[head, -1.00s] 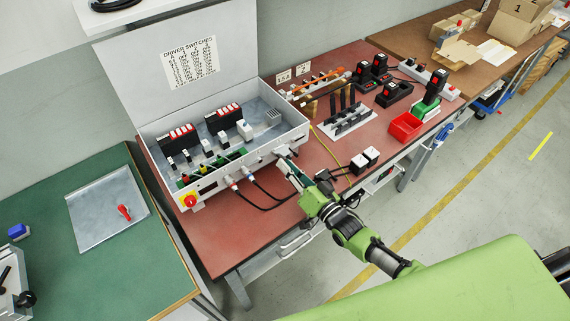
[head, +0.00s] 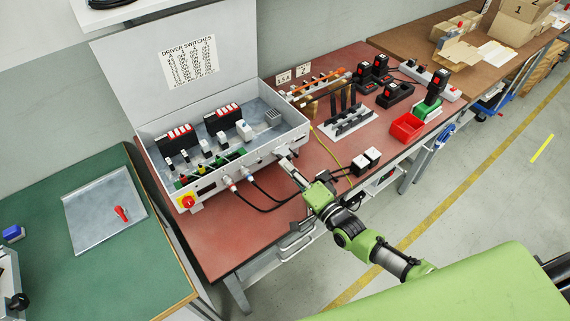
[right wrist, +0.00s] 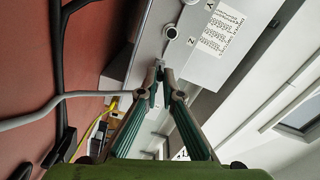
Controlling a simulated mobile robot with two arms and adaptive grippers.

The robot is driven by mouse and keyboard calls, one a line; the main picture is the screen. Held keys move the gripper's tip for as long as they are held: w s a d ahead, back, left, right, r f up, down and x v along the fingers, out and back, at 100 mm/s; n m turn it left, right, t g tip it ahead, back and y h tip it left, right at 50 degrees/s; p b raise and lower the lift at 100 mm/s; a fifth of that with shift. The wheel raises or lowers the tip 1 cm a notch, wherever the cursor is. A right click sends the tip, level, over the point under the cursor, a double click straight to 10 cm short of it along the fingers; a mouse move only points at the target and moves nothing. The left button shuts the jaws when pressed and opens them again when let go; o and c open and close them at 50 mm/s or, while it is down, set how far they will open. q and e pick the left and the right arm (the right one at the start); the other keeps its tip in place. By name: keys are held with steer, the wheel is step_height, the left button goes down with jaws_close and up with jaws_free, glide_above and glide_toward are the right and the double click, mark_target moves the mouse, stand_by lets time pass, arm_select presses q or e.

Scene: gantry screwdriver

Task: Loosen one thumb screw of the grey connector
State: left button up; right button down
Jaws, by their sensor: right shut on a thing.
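My right gripper (head: 284,158) reaches the front panel of the grey control box (head: 216,175) near its right end. It also shows in the right wrist view (right wrist: 161,72), its two green-padded fingers closing to a narrow gap at the tips. They are shut on a small part at the panel, which I take to be a thumb screw of the grey connector. The fingers hide most of the connector, and the screw is too small to make out clearly. A grey cable (right wrist: 50,110) runs in from the left in the wrist view. My left gripper is not in view.
Two connectors with dark cables (head: 262,190) plug into the panel to the left of my gripper. A red switch (head: 187,202) sits at the panel's left end. A red bin (head: 407,127) and black power tools stand to the right. The red tabletop (head: 225,245) is clear in front.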

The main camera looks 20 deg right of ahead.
steer(key=n+p, duration=0.1)
steer(key=n, duration=1.1)
steer(key=shift+n, duration=0.3)
steer(key=c, duration=2.4)
jaws_free()
steer(key=shift+p+v, duration=1.35)
steer(key=shift+v, duration=1.7)
